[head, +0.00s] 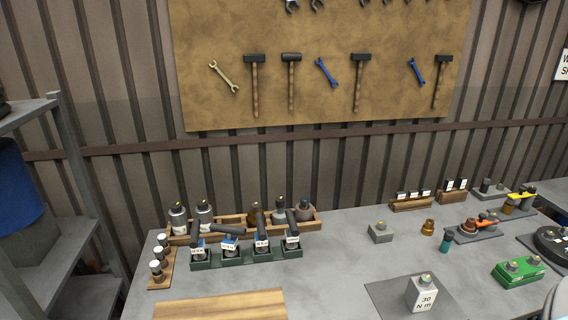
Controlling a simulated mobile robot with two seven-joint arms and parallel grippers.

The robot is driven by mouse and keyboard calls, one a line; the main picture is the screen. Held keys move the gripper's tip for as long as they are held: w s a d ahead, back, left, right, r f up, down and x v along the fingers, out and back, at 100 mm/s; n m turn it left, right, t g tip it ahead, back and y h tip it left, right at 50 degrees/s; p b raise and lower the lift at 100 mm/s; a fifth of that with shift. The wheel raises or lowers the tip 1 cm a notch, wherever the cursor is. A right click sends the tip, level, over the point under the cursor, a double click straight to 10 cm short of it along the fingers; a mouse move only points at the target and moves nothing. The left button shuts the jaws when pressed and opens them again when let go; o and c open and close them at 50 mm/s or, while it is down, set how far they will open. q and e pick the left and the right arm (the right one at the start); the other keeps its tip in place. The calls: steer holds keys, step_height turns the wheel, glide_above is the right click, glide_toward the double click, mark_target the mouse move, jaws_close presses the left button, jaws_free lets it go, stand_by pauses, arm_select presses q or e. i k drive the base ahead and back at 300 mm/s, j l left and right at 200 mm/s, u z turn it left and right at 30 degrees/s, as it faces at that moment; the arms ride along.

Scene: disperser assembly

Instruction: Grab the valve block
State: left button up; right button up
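No part is labelled as the valve block, so I cannot tell for sure which one it is. A small grey block (380,233) with a yellow-marked knob on top stands alone mid-table, and it could be the valve block. A green block (519,271) with two round fittings on top sits at the right. A pale block marked "30 N m" (422,293) stands on a dark grey mat (385,294) at the front.
Dark green holders (208,263) with black-handled tools and a wooden rack (318,223) of cylindrical parts fill the left. A wooden board (220,304) lies in front. A brass part (428,228) and a teal part (446,241) stand right of the grey block.

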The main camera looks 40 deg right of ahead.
mark_target(418, 297)
steer(key=z, duration=2.15)
steer(key=i+l, duration=0.4)
steer(key=l, duration=0.25)
steer(key=i+l+u, duration=0.1)
steer(key=i+l, duration=0.1)
steer(key=l, duration=0.1)
